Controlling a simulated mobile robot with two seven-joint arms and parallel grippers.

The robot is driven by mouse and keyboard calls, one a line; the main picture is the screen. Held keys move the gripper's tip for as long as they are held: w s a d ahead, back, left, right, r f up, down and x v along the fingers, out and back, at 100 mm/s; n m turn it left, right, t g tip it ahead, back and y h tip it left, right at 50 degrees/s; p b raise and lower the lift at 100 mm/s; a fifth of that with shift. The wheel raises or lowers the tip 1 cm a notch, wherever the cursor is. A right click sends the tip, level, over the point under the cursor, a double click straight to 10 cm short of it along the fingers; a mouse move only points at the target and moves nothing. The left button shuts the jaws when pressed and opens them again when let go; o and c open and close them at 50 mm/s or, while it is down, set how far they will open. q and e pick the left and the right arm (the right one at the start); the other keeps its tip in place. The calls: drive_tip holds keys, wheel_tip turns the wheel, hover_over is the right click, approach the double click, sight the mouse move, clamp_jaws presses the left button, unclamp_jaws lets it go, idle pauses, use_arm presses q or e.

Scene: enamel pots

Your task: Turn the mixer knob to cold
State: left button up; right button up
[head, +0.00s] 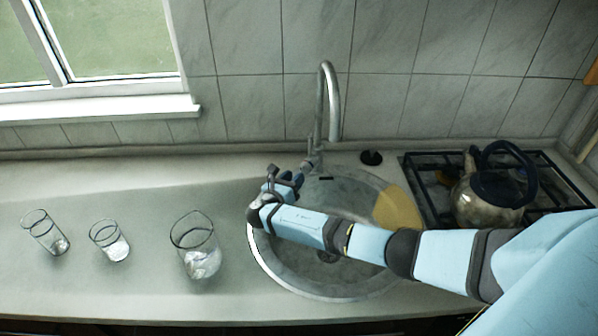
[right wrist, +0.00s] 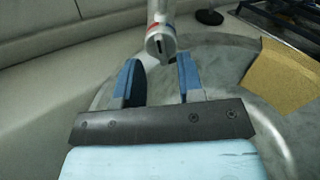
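The mixer tap (head: 328,100) stands behind the round sink, with a tall curved spout. Its knob (right wrist: 160,40) shows in the right wrist view as a grey cylinder with red and blue marks and a dark slot in its end. In the head view the knob (head: 313,161) is small at the tap's base. My right gripper (head: 297,174) reaches over the sink from the right. In the right wrist view its two blue fingers (right wrist: 158,70) are apart with nothing between them, and the knob lies just beyond the gap between their tips. My left gripper is out of view.
The steel sink (head: 290,277) lies under my right arm, with a yellow cloth (head: 398,208) on its right side. A kettle (head: 487,200) stands on the hob at right. A glass jug (head: 196,247) and two glasses (head: 109,240) stand at left. A black stopper (head: 371,157) sits behind the sink.

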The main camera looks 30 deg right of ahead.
sight(305, 169)
drive_tip(key=shift+x, duration=1.9)
drive_tip(key=shift+a, duration=0.1)
clamp_jaws()
